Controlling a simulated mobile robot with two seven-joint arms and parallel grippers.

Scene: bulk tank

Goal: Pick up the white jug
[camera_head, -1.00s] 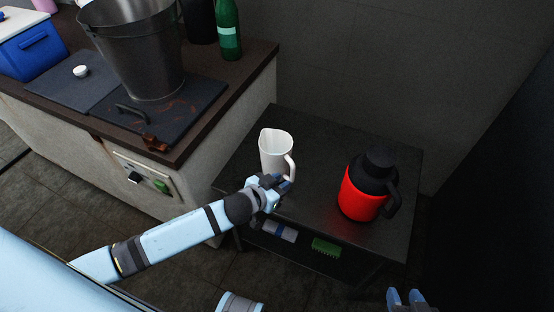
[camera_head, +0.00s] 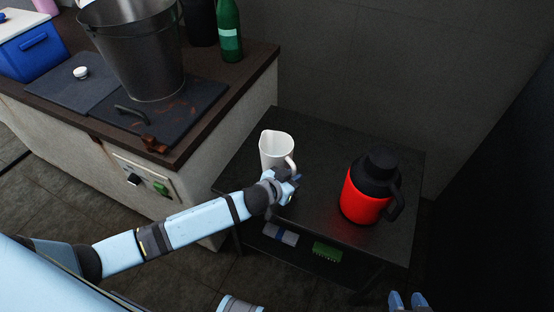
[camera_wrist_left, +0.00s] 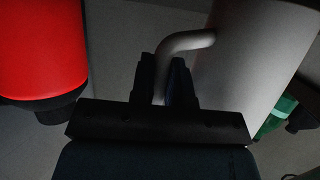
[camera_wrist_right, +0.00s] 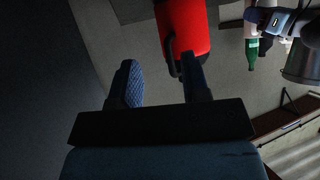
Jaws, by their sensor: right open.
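The white jug (camera_head: 274,148) is upright at the left side of the dark low table (camera_head: 322,160), its lower part partly hidden by my left gripper (camera_head: 286,183). In the left wrist view the jug's pale body (camera_wrist_left: 245,60) is on the right, and its curved handle (camera_wrist_left: 185,42) runs down between the two fingers. The fingers (camera_wrist_left: 168,82) are close together around the handle, with little gap showing. My right gripper (camera_head: 408,300) is at the bottom edge of the head view, away from the jug. In the right wrist view its fingers (camera_wrist_right: 160,85) are wide apart and empty.
A red and black flask (camera_head: 366,190) stands on the table to the right of the jug. A counter at the left holds a metal bucket (camera_head: 140,60), a green bottle (camera_head: 229,32) and a blue box (camera_head: 35,50). A green brush (camera_head: 327,251) lies on the shelf below.

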